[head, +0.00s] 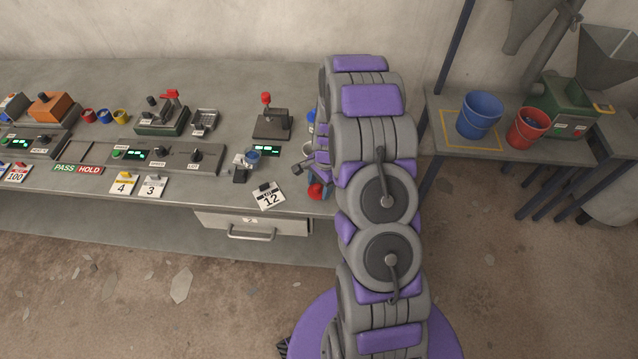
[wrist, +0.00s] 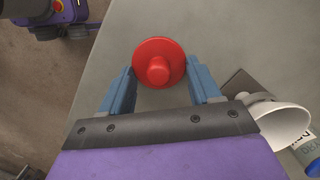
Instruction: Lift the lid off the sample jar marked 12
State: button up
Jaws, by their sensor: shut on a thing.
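A red round lid (wrist: 149,52) with a central knob sits between the blue fingers of my gripper (wrist: 160,76) in the wrist view. My gripper is shut on it. In the head view the red lid (head: 316,190) shows beside my arm, near the bench's front edge, with my gripper (head: 318,180) partly hidden. Any jar under the lid is hidden, so I cannot tell whether they touch. A card marked 12 (head: 270,199) lies on the bench to the left of the lid.
The grey bench (head: 300,75) carries control boxes, a red-knobbed lever (head: 270,122) and number cards. A white cup (wrist: 272,122) is close to my gripper's right in the wrist view. A side table holds a blue bucket (head: 479,115) and a red bucket (head: 527,128).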

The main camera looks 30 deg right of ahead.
dwell(0.3)
jog(key=o, duration=1.2)
jog(key=shift+o, duration=0.7)
jog(key=shift+r+p, duration=1.8)
jog(key=shift+r, duration=1.7)
